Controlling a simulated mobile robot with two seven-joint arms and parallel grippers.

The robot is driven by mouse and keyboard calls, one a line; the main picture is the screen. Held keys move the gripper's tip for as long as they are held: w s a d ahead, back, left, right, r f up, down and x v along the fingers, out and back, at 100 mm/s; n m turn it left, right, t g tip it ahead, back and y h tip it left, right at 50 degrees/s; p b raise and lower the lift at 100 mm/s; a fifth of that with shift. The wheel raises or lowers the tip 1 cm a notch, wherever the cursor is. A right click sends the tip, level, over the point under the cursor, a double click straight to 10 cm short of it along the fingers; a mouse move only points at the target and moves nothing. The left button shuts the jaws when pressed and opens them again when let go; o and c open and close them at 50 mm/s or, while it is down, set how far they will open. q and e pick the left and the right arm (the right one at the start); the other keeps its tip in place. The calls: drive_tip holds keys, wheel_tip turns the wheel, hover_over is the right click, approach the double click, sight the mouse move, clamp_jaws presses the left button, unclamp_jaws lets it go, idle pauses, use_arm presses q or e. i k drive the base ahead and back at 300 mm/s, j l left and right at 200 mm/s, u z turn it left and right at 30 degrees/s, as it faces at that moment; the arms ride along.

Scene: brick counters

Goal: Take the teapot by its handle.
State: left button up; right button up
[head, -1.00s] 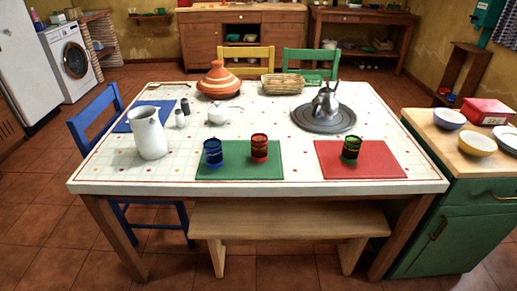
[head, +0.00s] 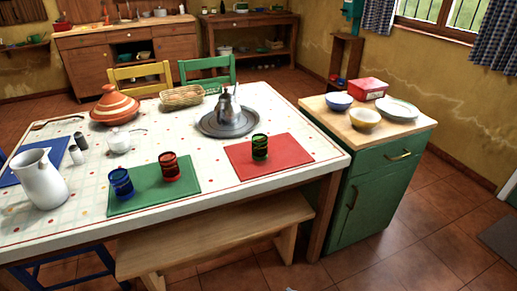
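The silver metal teapot (head: 228,110) stands upright on a round grey metal tray (head: 207,127) on the right half of the table. It has a pointed lid. Its handle is too small to make out clearly. Neither of my grippers can be made out in the head view, and nothing touches the teapot.
The tiled table (head: 215,160) also bears a red mat (head: 292,157) and green mat (head: 150,202) with painted glasses, a white jug (head: 40,180), a tagine (head: 115,105) and a basket (head: 182,97). A bench (head: 210,240) stands in front. A green cabinet (head: 375,200) adjoins the right side.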

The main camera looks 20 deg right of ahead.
sight(227, 111)
drive_tip(key=i+l+u, duration=0.2)
drive_tip(key=l, duration=0.15)
drive_tip(key=i+l+u, duration=0.2)
drive_tip(key=l, duration=0.2)
drive_tip(key=l+u, duration=0.15)
drive_tip(key=l, duration=0.2)
